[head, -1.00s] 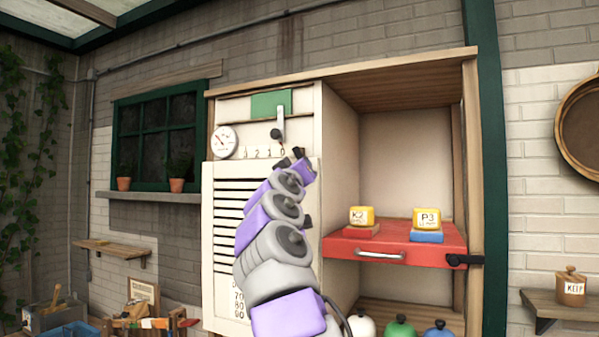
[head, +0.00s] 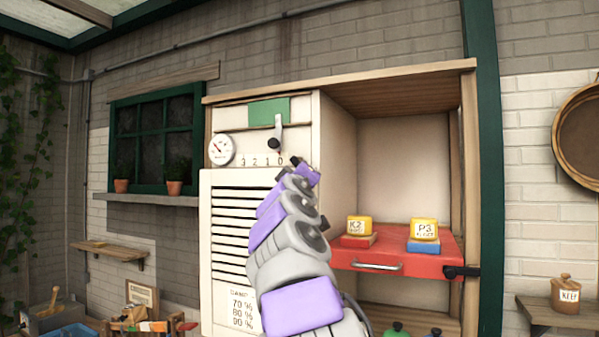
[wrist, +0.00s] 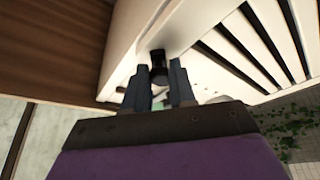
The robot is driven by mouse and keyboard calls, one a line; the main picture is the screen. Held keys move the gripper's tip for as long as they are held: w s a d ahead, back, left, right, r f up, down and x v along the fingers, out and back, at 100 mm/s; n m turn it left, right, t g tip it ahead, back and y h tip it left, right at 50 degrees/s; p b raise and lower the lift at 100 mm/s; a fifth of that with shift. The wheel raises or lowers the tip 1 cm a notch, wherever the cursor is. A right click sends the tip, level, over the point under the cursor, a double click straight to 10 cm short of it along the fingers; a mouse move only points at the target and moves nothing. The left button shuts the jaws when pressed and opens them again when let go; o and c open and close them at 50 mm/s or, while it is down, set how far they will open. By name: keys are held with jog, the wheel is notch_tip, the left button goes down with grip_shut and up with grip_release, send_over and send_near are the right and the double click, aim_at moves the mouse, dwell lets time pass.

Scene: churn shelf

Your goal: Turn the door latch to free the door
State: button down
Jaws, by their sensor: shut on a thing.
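The cream slatted door (head: 237,215) fills the left part of the cabinet and looks closed in the head view. A dark latch knob (wrist: 158,58) stands out from the cream surface near its edge in the wrist view. My gripper (wrist: 160,82) has its two grey fingers on either side of this knob and is shut on it. In the head view my gripper (head: 300,166) is at the door's upper right corner, and my arm hides the latch there. The latch's exact angle is hard to tell.
Above the door are a lever (head: 276,134) over a number scale and a round gauge (head: 221,150). To the right, an open compartment holds a red drawer (head: 400,258) with yellow blocks on it. A black catch (head: 461,272) sits at the drawer's right end.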

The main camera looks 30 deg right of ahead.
jog(key=r+n+y+p, duration=0.1)
jog(key=n+p, duration=0.2)
jog(key=p, duration=0.3)
jog(key=s+r+n+g+y+p, duration=0.1)
jog(key=n+p, duration=0.2)
jog(key=p, duration=0.3)
jog(key=d+r+n+y+p, duration=0.1)
jog(key=r+n+p, duration=0.1)
jog(key=p, duration=0.5)
jog(key=shift+s+n, duration=0.15)
jog(key=shift+n, duration=0.35)
jog(key=shift+a+n+p, duration=0.1)
jog(key=shift+n+p, duration=0.2)
jog(key=shift+p, duration=0.4)
jog(key=shift+f, duration=0.1)
jog(key=c, duration=1)
grip_release()
jog(key=shift+a, duration=0.15)
jog(key=shift+o, duration=0.2)
jog(key=shift+a, duration=0.1)
jog(key=shift+g, duration=0.3)
